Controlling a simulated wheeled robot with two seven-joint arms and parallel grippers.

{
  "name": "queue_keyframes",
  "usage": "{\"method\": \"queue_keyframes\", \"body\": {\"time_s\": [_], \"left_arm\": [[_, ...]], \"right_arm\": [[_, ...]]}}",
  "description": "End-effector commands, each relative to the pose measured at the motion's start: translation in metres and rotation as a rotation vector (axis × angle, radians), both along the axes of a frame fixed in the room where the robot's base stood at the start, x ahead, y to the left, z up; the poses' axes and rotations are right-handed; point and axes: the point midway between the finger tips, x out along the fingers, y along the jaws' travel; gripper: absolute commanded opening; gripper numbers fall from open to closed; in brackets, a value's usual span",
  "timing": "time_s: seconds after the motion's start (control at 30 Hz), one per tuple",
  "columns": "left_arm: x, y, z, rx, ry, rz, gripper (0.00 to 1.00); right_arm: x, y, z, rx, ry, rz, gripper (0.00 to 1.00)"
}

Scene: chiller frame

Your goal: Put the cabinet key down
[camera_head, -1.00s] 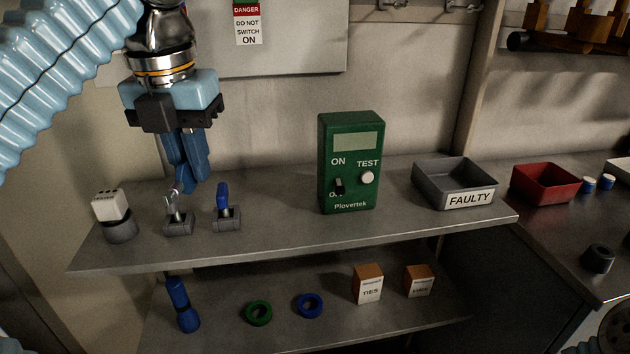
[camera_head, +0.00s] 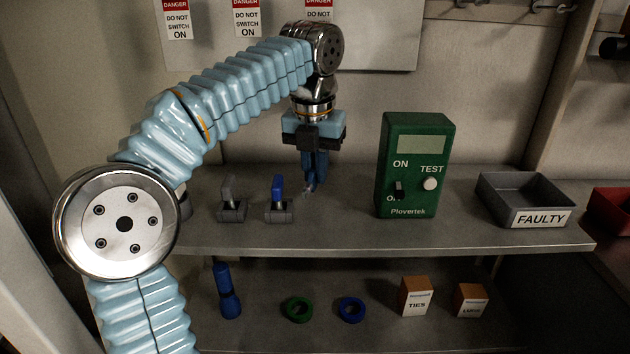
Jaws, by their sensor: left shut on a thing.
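My left gripper (camera_head: 314,180) points down over the upper shelf (camera_head: 340,230), between a blue-handled item and the green Plovertek tester. It is shut on a small, silvery thing (camera_head: 307,192) at its tips, which I take to be the cabinet key. It is mostly hidden by the fingers, and I cannot tell whether it touches the shelf. The blue-handled item (camera_head: 278,186) stands upright in a grey holder (camera_head: 279,217), left of the gripper. A grey-handled item (camera_head: 229,189) stands in a similar holder further left. My right gripper is out of view.
The green tester (camera_head: 413,165) stands right of the gripper, and a grey FAULTY tray (camera_head: 485,190) beyond it. The lower shelf holds a blue torch-like item (camera_head: 227,290), green tape (camera_head: 297,309), blue tape (camera_head: 351,309) and two small boxes (camera_head: 415,297). The shelf front between is clear.

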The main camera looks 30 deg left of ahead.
Motion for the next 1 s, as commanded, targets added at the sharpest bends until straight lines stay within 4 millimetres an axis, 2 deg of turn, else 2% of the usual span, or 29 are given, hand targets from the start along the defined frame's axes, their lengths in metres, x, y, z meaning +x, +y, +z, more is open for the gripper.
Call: {"method": "queue_keyframes", "body": {"time_s": [0.03, 0.13, 0.5, 0.53, 0.7, 1.0], "left_arm": [[-0.003, 0.001, -0.012, 0.001, 0.001, 0.001, 0.00], [-0.002, 0.001, -0.022, 0.001, 0.000, 0.002, 0.00], [-0.002, 0.000, -0.026, 0.000, -0.001, 0.001, 0.00], [-0.002, 0.000, -0.027, 0.000, -0.001, 0.001, 0.15], [-0.002, 0.000, -0.026, -0.001, -0.001, 0.001, 0.39], [-0.002, 0.000, -0.022, -0.001, -0.002, 0.001, 0.39]], "right_arm": [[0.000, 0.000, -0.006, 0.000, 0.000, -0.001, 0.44], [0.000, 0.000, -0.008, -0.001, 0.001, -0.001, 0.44], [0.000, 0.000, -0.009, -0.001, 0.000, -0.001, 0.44], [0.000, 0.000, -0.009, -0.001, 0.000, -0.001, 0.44], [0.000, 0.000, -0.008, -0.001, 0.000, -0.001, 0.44], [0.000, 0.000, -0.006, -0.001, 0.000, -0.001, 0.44]]}}
